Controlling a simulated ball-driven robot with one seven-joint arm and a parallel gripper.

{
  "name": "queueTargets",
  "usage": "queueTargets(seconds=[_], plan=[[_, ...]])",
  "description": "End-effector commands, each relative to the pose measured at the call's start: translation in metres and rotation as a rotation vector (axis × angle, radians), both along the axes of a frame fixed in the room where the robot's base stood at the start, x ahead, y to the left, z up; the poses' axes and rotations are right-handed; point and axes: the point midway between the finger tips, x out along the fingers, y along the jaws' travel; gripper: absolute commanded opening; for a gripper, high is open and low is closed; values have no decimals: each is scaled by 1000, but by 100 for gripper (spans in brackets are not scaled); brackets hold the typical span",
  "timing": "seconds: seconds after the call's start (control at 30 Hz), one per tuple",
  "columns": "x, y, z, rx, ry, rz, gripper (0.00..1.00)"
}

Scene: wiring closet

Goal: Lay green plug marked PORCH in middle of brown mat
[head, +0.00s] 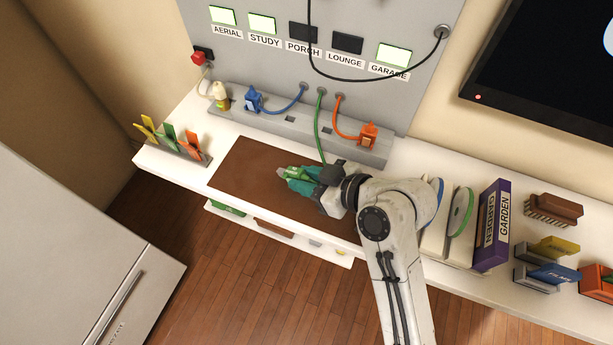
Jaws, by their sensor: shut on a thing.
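The green plug (293,172) is held in my gripper (300,180), whose jaws are shut on it. The jaws have teal fingers, and they hide much of the plug, so I cannot read any marking on it. Its green cable runs up to the grey panel's base. The brown mat (245,165) lies on the white shelf, and the gripper is over its right half, right of its middle. I cannot tell whether the plug touches the mat.
A grey socket strip (300,124) stands behind the mat, with a blue plug (254,100) and an orange plug (368,134). Coloured clips (166,138) stand at left. A purple GARDEN box (492,225) stands at right. The mat's left half is clear.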

Motion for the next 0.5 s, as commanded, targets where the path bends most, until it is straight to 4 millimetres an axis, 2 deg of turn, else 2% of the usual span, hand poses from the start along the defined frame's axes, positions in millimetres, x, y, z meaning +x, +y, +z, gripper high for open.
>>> queueTargets(seconds=[0.5], plan=[[0, 0, -7, 0, 0, 0, 10]])
